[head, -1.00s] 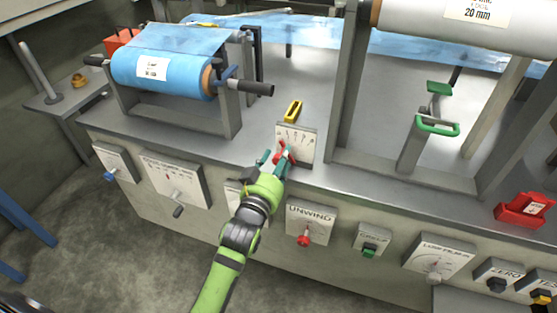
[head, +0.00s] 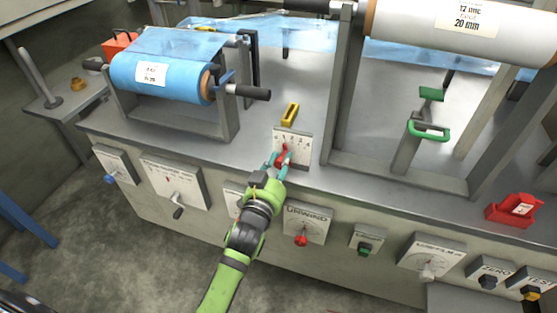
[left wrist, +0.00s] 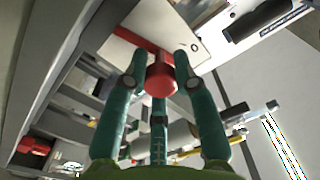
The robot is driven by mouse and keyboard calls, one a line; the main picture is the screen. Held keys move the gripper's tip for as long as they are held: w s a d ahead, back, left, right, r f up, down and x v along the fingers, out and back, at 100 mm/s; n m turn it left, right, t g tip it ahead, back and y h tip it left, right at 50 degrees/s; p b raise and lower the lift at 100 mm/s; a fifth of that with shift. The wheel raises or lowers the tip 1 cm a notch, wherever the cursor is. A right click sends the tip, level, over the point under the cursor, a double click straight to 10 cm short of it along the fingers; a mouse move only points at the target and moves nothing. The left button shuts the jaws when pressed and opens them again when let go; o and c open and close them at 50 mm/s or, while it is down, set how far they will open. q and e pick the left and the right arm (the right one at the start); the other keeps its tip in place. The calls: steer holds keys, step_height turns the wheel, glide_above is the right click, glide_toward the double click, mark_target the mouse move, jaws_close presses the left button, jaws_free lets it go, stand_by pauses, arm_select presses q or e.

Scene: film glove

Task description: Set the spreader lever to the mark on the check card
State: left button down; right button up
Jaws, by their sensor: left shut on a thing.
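The spreader lever's white scale plate (head: 300,150) with numbers stands on the front edge of the machine top. A red pointer shows on it near the low numbers, around 1; the exact reading is too small to tell. My left gripper (head: 278,158) is shut on the lever's red knob (left wrist: 160,80), which sits between its green fingers in the left wrist view. The fingers hide part of the lever. My right gripper is out of view.
A blue film roll (head: 140,72) stands at the left and a large white roll (head: 430,25) at the upper right. A yellow block (head: 290,114) lies behind the scale plate. The front panel below carries several knobs, including the red UNWIND knob (head: 301,240).

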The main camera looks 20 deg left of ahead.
arm_select(q)
steer(key=shift+f, duration=0.15)
steer(key=c, duration=1)
jaws_free()
steer(key=shift+s, duration=0.1)
steer(key=s, duration=1.1)
steer(key=shift+s+a, duration=0.25)
steer(key=shift+s, duration=0.15)
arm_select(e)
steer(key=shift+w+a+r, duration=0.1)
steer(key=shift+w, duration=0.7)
